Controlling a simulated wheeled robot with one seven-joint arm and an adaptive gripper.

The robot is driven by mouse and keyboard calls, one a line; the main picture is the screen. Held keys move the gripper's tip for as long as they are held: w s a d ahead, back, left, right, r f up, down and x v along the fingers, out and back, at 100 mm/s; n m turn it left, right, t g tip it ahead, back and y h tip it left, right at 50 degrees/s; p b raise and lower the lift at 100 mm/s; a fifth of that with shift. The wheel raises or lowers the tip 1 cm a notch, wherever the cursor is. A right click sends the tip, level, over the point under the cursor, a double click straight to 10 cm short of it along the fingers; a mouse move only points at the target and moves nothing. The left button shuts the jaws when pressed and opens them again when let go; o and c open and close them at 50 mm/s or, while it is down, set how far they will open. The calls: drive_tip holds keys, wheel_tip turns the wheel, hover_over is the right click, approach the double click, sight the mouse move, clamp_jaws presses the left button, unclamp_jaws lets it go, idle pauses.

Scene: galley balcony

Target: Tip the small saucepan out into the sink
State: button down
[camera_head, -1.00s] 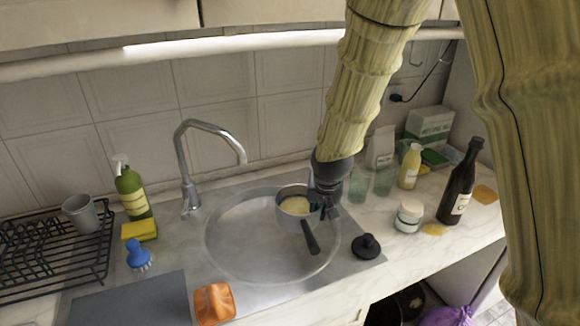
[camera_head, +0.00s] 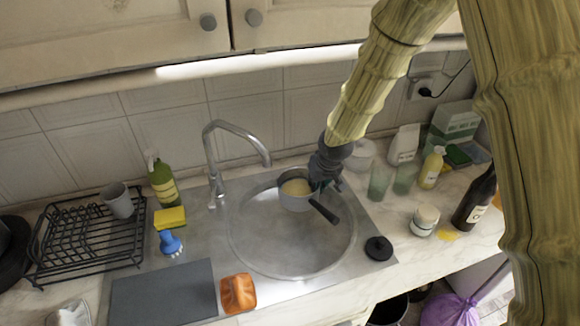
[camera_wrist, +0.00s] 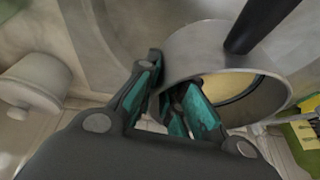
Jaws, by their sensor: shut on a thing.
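The small saucepan (camera_head: 297,199) is grey metal with a black handle (camera_head: 324,211) and holds pale yellow contents (camera_head: 296,187). It is upright or nearly so in the head view, over the upper right part of the round sink (camera_head: 262,262); whether it touches the basin I cannot tell. My gripper (camera_head: 322,184) is shut on the saucepan's rim at its right side. In the wrist view the teal-padded fingers (camera_wrist: 172,108) pinch the wall of the saucepan (camera_wrist: 200,52), one finger inside and one outside. The handle points toward the lower right.
The tap (camera_head: 214,160) stands behind the sink. A black plug (camera_head: 379,248) lies at right. Glasses (camera_head: 378,186), a jar (camera_head: 424,220) and a dark bottle (camera_head: 474,198) stand further right. A dish rack (camera_head: 85,240), sponge (camera_head: 170,218), blue brush (camera_head: 170,243) and orange object (camera_head: 238,293) are left and in front.

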sight(287, 183)
drive_tip(key=a+n+p, duration=0.1)
drive_tip(key=a+p, duration=0.1)
drive_tip(key=w+a+n+p, duration=0.1)
drive_tip(key=a+p, duration=0.1)
drive_tip(key=a+n+y+p, duration=0.1)
drive_tip(key=a+p, duration=0.1)
drive_tip(key=p, duration=0.1)
drive_tip(key=shift+w+a+r, duration=0.4)
drive_tip(key=shift+w+a+f+n+y+p, duration=0.1)
drive_tip(key=shift+a+f+n+y+p, duration=0.15)
drive_tip(key=shift+a+n+p, duration=0.2)
drive_tip(key=shift+a+f+b, duration=0.1)
drive_tip(key=shift+b, duration=0.25)
drive_tip(key=shift+f+t+y+b, duration=0.4)
drive_tip(key=shift+t+y+b, duration=0.55)
drive_tip(key=shift+b, duration=1.55)
drive_tip(key=shift+f+t+y+b, duration=0.35)
drive_tip(key=shift+t+y+b, duration=0.6)
drive_tip(key=shift+b, duration=1.55)
drive_tip(key=shift+s+d+f+t+y+b, duration=0.15)
drive_tip(key=shift+t+y+b, duration=0.55)
drive_tip(key=shift+b, duration=1.25)
drive_tip(key=shift+s+d+f+t+y+b, duration=0.1)
drive_tip(key=shift+f+t+y+b, duration=0.2)
drive_tip(key=shift+y+b, duration=1.2)
drive_tip(key=shift+s+d+f+t+y+b, duration=0.15)
drive_tip(key=shift+t+y+b, duration=0.35)
drive_tip(key=shift+b, duration=1.9)
